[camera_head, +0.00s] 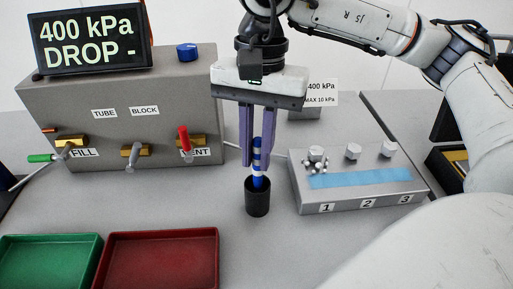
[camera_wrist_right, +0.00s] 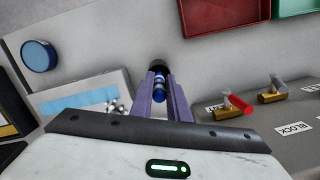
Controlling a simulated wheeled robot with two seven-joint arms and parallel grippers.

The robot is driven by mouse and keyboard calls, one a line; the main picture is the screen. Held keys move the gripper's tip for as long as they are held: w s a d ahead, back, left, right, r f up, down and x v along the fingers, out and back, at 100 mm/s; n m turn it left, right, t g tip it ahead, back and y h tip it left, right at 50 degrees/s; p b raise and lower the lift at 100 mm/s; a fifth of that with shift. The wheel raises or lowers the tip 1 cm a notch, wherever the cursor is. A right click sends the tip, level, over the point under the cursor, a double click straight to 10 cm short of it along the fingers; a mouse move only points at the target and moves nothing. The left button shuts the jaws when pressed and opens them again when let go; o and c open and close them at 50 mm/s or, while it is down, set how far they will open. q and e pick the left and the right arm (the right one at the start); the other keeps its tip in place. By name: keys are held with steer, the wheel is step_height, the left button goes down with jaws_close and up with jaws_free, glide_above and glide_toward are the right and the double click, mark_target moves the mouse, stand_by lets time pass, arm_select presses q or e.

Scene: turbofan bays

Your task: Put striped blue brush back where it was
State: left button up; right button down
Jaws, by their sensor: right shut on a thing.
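The striped blue brush (camera_head: 257,158) is blue with pale bands and stands upright. Its lower end is inside the black cup (camera_head: 257,197), which stands on the bench. My right gripper (camera_head: 255,158) points down over the cup and is shut on the upper part of the brush. In the right wrist view the brush (camera_wrist_right: 159,88) shows between the purple fingers of the gripper (camera_wrist_right: 160,95), with the dark cup (camera_wrist_right: 158,67) just beyond. Whether the brush touches the cup's bottom is hidden. My left gripper is not in view.
The grey tube block (camera_head: 120,125) with valves and a display (camera_head: 90,38) stands at left. A numbered block with knobs and a blue strip (camera_head: 360,178) is close at right. Green (camera_head: 48,262) and red (camera_head: 158,262) trays lie in front. Bench right of the red tray is clear.

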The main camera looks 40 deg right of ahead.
steer(key=shift+f, duration=0.1)
steer(key=c, duration=1.7)
jaws_free()
steer(key=r, duration=0.8)
steer(key=w+d+r+p, duration=0.1)
steer(key=r, duration=0.3)
steer(key=shift+r, duration=0.15)
